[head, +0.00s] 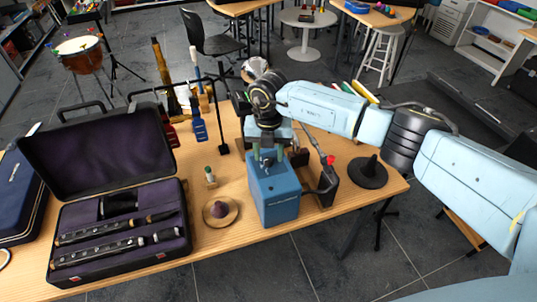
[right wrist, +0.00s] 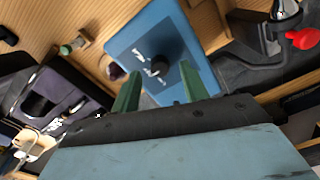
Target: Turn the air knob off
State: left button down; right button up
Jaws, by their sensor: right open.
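A blue box-shaped unit (head: 275,195) stands on the wooden table near its front edge. In the right wrist view, its blue face (right wrist: 130,45) carries a round dark knob (right wrist: 159,66) with white markings beside it; I cannot read the setting. My right gripper (head: 268,156) is above the unit, pointing down. In the right wrist view, its two green fingers (right wrist: 159,80) are apart, with the knob showing between their tips and nothing clearly gripped. I cannot tell whether the fingers touch the knob. In the head view the gripper mostly hides the knob. My left gripper is not in view.
An open black instrument case (head: 120,262) lies left of the unit. A cymbal-like disc (head: 220,211) and a small green-topped bottle (head: 210,177) are between them. A dark device with a red part (head: 330,160) and a black round base (head: 368,173) stand to the right.

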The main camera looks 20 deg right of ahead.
aim_at(268, 160)
notch_tip(268, 160, up, 12)
jog(key=shift+b, duration=0.35)
jog(key=shift+a, duration=0.1)
